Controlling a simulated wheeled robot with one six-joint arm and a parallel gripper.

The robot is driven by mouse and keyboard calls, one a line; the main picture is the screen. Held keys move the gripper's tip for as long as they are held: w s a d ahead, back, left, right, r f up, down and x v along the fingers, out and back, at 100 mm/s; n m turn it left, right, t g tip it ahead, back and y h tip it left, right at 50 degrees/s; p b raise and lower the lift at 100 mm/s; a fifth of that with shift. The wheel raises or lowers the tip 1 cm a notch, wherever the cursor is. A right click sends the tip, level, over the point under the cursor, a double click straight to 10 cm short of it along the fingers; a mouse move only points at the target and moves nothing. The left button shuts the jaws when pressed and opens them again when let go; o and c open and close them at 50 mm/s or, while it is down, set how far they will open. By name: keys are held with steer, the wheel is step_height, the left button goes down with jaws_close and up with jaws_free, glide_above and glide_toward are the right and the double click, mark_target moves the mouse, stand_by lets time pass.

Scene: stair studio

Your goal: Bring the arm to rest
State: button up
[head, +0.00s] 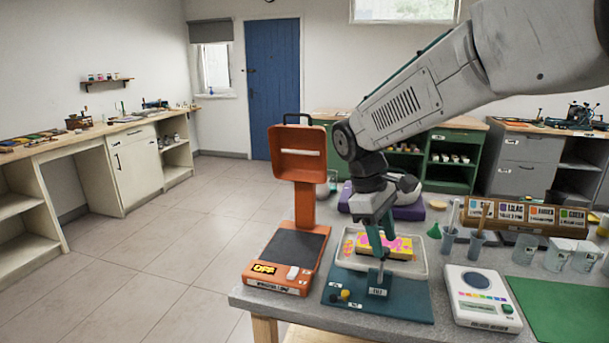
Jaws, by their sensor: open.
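My arm reaches in from the upper right and bends down at the wrist. My gripper (381,240) points down at the near left part of the grey table, with its teal fingers apart. In the picture it overlaps a pink and yellow block (404,247) in a pale tray (348,262). I see nothing held between the fingers, but the space between them is partly hidden. A teal board (405,306) with a small labelled post lies just below the gripper in the picture. I cannot tell whether the fingertips touch anything.
An orange device (277,285) with a raised lid and an "OFF" display stands left of the gripper. A white scale (480,295), a green mat (562,312), cups and a wooden label rack (519,216) are to the right. Open floor lies left of the table.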

steer(key=s+d+r+m+t+y, duration=0.1)
steer(key=s+d+m, duration=0.2)
steer(key=s, duration=0.5)
steer(key=s+d+m+t+y, duration=0.1)
steer(key=s+d+m, duration=0.1)
steer(key=s, duration=0.7)
steer(key=s+d+r+m+t+y, duration=0.1)
steer(key=s+d+m, duration=0.2)
steer(key=s, duration=0.6)
steer(key=shift+s+d+r+m, duration=0.25)
steer(key=shift+d+r+m, duration=0.1)
steer(key=shift+m, duration=0.65)
